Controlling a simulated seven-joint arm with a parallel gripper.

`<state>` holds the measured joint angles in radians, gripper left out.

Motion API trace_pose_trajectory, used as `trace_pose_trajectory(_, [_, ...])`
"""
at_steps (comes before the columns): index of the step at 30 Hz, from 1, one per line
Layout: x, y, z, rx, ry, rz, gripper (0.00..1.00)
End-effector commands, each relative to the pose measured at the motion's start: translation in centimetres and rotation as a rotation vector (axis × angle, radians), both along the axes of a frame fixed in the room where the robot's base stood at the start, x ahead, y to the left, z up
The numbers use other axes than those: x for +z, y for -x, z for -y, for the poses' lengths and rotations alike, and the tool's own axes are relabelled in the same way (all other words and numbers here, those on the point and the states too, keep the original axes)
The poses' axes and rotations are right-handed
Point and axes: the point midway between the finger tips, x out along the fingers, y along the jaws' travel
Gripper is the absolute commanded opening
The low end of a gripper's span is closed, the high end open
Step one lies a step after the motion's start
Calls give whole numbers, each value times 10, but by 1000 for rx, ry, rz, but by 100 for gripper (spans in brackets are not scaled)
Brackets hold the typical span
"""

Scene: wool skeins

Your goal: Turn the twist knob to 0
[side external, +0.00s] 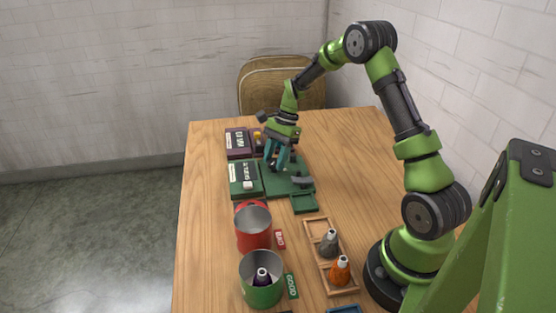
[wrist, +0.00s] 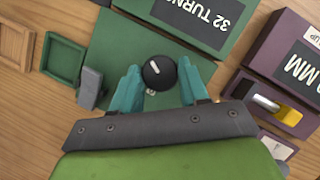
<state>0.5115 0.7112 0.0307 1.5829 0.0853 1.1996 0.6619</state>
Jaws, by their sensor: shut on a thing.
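The twist knob (wrist: 158,72) is round and black with a white pointer line. In the side view my gripper (side external: 277,164) reaches down onto the green panel (side external: 300,189) and hides the knob. A green box (wrist: 222,42) beside the panel bears a dark label that reads "32 TURN", partly cut off at the frame edge.
A purple unit (wrist: 262,58) labelled "MM" with a yellow part stands beside it. A grey lever (wrist: 91,88) and a small green tray (wrist: 63,58) lie opposite. A red can (side external: 254,232), a green can (side external: 261,284) and a wooden rack (side external: 316,228) with bottles stand nearer.

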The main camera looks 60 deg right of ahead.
Motion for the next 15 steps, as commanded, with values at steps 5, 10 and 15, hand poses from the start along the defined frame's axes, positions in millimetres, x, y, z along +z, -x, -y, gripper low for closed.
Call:
trace_pose_trajectory(5, [0, -2, 1, 168, 1, 0, 14])
trace_pose_trajectory(10, [0, -2, 1, 328, 2, -1, 14])
trace_pose_trajectory(15, [0, -3, 0, 490, 3, 0, 14])
